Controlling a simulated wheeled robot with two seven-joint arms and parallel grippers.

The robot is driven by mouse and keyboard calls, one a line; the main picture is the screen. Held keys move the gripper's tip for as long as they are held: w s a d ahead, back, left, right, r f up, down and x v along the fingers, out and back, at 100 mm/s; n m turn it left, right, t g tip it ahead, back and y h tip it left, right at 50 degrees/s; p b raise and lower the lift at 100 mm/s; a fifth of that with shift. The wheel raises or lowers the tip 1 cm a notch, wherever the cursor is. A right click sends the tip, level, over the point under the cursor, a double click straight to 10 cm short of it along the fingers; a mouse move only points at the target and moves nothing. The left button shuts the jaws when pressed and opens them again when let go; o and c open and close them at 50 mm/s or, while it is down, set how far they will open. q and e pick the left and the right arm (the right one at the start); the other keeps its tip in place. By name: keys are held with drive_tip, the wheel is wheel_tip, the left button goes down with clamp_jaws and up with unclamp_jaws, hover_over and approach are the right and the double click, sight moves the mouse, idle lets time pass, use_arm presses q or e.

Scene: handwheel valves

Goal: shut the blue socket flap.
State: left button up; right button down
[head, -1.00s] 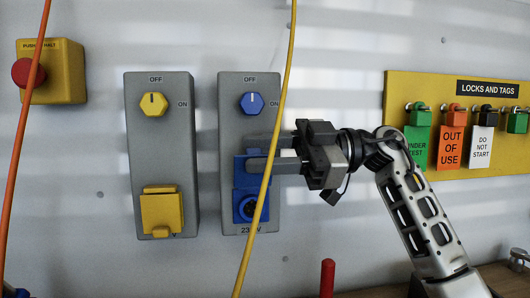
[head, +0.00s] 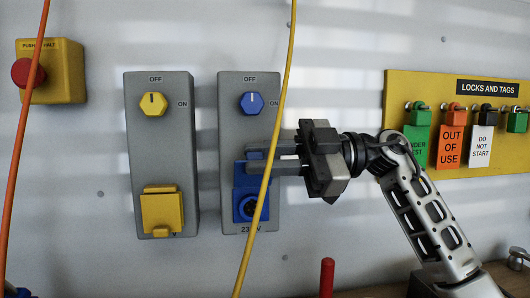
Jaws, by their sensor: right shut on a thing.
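The blue socket (head: 249,207) sits low on the right grey switch box, its round opening showing. Its blue flap (head: 241,172) is at the top of the socket, raised off the opening. My right gripper (head: 262,159) comes in from the right, its two fingers one above the other and shut on the blue flap. The fingers partly hide the flap, so its exact angle is hard to tell. My left gripper is not in view.
A yellow cable (head: 276,130) hangs in front of the right box and crosses the fingers. The left box has a yellow flap (head: 161,211), down. A tag board (head: 470,88) is at right; a red upright handle (head: 327,277) stands below.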

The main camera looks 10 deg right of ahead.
drive_tip(key=shift+s+f+n, duration=0.25)
drive_tip(key=shift+s+n, duration=0.05)
drive_tip(key=shift+n, duration=0.55)
drive_tip(key=shift+s+f+n, duration=0.3)
drive_tip(key=shift+s+n, duration=0.05)
drive_tip(key=shift+n, duration=0.45)
drive_tip(key=shift+s+f+n, duration=0.25)
drive_tip(key=shift+s+n, duration=0.05)
drive_tip(key=shift+n, duration=0.55)
drive_tip(key=c, duration=1.4)
unclamp_jaws()
drive_tip(key=shift+f, duration=0.1)
drive_tip(key=d+b, duration=0.1)
drive_tip(key=d, duration=1.5)
